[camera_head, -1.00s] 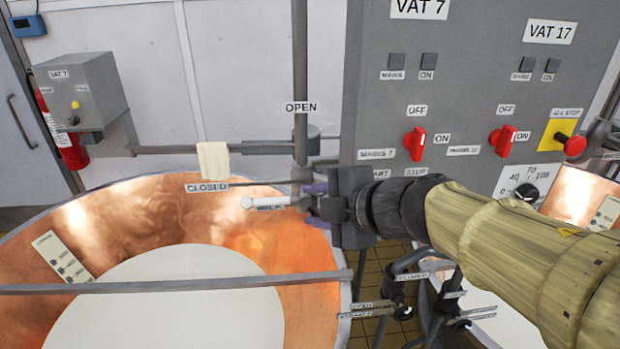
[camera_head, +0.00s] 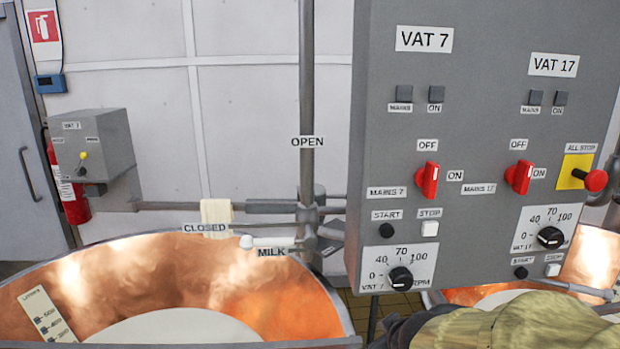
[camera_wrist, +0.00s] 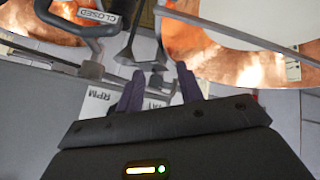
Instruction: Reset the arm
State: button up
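My gripper (camera_wrist: 160,85) shows in the wrist view with its two purple fingers apart and nothing between them. The white-tipped milk valve handle (camera_head: 268,242) lies level over the vat rim, pointing left toward the CLOSED label (camera_head: 206,228). My gripper is apart from this handle.
The grey control panel (camera_head: 470,160) with red switches and dials stands at the right, above my arm. The copper vat (camera_head: 165,275) holds white liquid at the lower left. In the wrist view, a dark pipe handle labelled CLOSED (camera_wrist: 98,17) is at the upper left.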

jog(key=s+f+m+g+b, duration=0.3)
jog(key=s+f+m+g, duration=0.2)
jog(key=s+f, duration=0.4)
notch_tip(320, 180, down, 4)
jog(key=shift+f+m+g, duration=0.1)
jog(key=shift+m+g, duration=0.3)
jog(key=shift+m, duration=0.1)
jog(key=shift+d, duration=0.15)
